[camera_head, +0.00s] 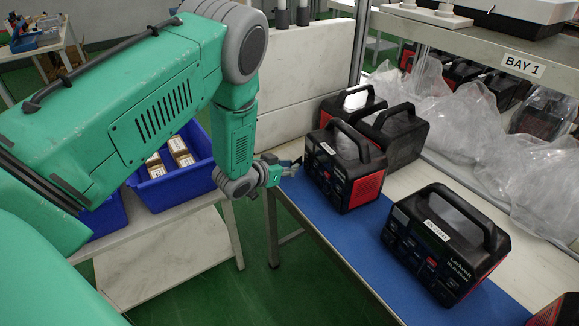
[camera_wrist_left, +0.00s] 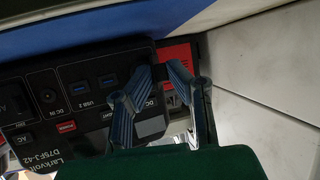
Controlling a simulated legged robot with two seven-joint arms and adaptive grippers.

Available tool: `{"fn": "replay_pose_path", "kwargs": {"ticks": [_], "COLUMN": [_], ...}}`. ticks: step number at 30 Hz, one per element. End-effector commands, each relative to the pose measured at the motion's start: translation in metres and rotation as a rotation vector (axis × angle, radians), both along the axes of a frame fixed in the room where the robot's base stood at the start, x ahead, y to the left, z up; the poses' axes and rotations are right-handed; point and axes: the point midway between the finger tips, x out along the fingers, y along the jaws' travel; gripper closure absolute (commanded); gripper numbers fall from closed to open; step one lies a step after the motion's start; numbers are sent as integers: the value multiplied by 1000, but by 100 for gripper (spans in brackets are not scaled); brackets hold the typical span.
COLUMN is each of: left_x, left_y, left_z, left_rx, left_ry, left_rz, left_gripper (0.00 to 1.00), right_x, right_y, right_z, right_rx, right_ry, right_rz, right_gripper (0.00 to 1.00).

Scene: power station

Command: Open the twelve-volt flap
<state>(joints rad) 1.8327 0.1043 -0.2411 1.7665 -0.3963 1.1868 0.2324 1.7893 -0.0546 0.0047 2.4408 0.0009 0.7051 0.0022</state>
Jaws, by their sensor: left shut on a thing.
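The black and red power station (camera_head: 345,180) stands on the blue mat, its front panel turned towards my left arm. My left gripper (camera_head: 289,165) is at that panel. My right gripper is out of view.
Another power station (camera_head: 450,245) stands nearer on the blue mat (camera_head: 325,217), and more black units (camera_head: 398,133) stand behind. Clear plastic bags (camera_head: 490,120) line the shelf side. A blue bin (camera_head: 175,190) with boxes is at left.

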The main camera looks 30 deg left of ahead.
Motion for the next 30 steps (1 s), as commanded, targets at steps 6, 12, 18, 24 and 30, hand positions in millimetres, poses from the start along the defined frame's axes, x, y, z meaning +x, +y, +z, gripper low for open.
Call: {"fn": "replay_pose_path", "kwargs": {"ticks": [6, 12, 18, 24, 30], "left_x": [1, 1, -15, -53, -88], "left_y": [-2, 0, 3, 8, 13], "left_z": [2, 0, 6, 22, 36], "left_rx": [-2, -1, -3, -2, -3], "left_ry": [-5, -2, 0, 0, 0], "left_rz": [-5, -3, -1, 0, -1], "left_gripper": [69, 69, 69, 69, 69], "right_x": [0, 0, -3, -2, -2], "right_y": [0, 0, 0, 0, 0], "right_z": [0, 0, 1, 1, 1], "right_rx": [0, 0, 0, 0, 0], "right_ry": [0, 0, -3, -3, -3], "right_rz": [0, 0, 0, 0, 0], "right_gripper": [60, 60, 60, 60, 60]}}
